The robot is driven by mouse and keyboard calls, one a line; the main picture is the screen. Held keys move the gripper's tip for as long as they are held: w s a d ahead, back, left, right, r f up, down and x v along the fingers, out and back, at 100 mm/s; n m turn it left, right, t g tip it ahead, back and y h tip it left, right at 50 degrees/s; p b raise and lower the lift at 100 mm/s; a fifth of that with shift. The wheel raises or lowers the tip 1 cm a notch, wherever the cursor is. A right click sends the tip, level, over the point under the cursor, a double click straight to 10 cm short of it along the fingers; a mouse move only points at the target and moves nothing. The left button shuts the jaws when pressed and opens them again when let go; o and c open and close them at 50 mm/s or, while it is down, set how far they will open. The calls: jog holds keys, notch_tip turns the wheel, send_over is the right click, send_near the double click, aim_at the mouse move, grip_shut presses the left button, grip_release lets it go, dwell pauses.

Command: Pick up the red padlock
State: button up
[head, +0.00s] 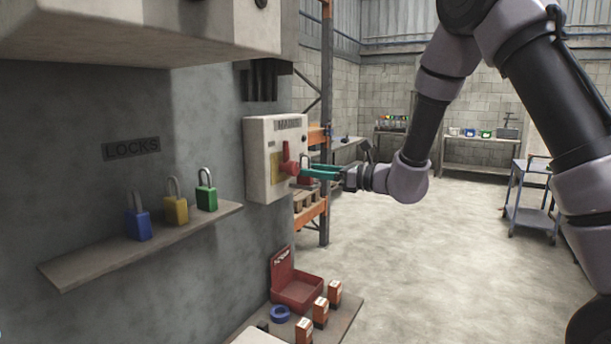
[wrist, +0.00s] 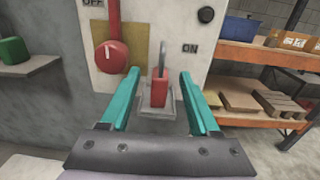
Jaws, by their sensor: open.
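The red padlock (wrist: 159,91) stands upright with its grey shackle up on a small grey ledge (wrist: 172,112) on the front of the switch box (wrist: 140,57). It also shows small in the head view (head: 305,178), partly hidden by the fingers. My gripper (wrist: 160,75) is open, with one teal finger on each side of the padlock in the wrist view and a gap on both sides. In the head view my gripper (head: 311,173) is level with the padlock, in front of the box. I cannot tell whether the fingertips reach fully past the padlock.
A red switch handle (wrist: 112,52) hangs left of the padlock, near the left finger. A wall shelf (head: 150,245) holds blue, yellow and green padlocks. An orange rack (wrist: 262,58) stands to the right. A red open box (head: 297,290) lies below.

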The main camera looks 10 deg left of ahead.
jog(key=shift+x, duration=1.6)
grip_shut()
jog(key=shift+d, duration=0.1)
